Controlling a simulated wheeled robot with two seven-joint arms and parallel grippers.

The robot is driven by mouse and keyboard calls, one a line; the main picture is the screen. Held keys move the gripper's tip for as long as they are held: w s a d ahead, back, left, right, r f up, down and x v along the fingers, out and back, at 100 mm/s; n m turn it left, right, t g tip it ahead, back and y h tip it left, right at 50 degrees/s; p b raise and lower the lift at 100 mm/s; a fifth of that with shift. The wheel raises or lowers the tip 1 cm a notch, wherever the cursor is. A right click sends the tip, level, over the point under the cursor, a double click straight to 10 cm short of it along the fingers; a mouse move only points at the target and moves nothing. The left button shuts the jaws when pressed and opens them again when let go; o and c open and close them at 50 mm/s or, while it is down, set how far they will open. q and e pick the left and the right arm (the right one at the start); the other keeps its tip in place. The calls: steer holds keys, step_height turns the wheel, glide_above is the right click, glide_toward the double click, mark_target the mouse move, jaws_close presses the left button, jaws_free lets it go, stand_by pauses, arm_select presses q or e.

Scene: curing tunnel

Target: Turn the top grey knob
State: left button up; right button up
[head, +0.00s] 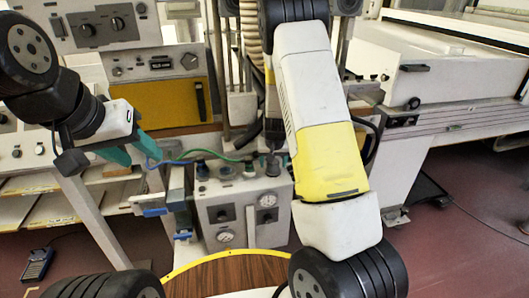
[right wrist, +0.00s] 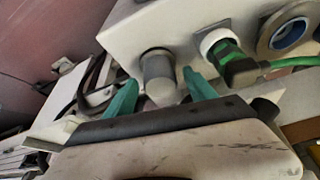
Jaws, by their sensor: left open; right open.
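The top grey knob (right wrist: 157,68) stands up from the white box's top face in the right wrist view. It also shows small on the box's top at the right in the head view (head: 272,166). My right gripper (right wrist: 160,88) is open, with one teal finger on each side of the knob. Whether the fingers touch it I cannot tell. In the head view my right gripper is small and mostly lost among dark parts above the knob. My left gripper (head: 142,158) is open and empty, away to the left of the box.
Beside the knob is a green plug (right wrist: 230,58) with a green cable, then a blue-ringed fitting (right wrist: 289,33). The white box's front (head: 236,222) carries gauges and switches. A blue-handled part (head: 152,206) stands left of it. A wooden round table (head: 235,272) lies in front.

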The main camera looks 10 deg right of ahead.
steer(key=v, duration=0.7)
steer(key=shift+r, duration=0.25)
steer(key=shift+s+r, duration=0.1)
steer(key=shift+s, duration=0.1)
steer(key=s+a+r+n+t+y, duration=0.1)
steer(key=s+a+r, duration=0.1)
steer(key=s+r, duration=0.9)
steer(key=s+a+r+n+y, duration=0.1)
steer(key=s+a+r+y, duration=0.1)
steer(key=s+r, duration=1)
steer(key=s, duration=0.6)
steer(key=shift+a+r+n+t, duration=0.2)
steer(key=shift+n+t, duration=0.1)
steer(key=shift+t, duration=0.1)
stand_by(0.4)
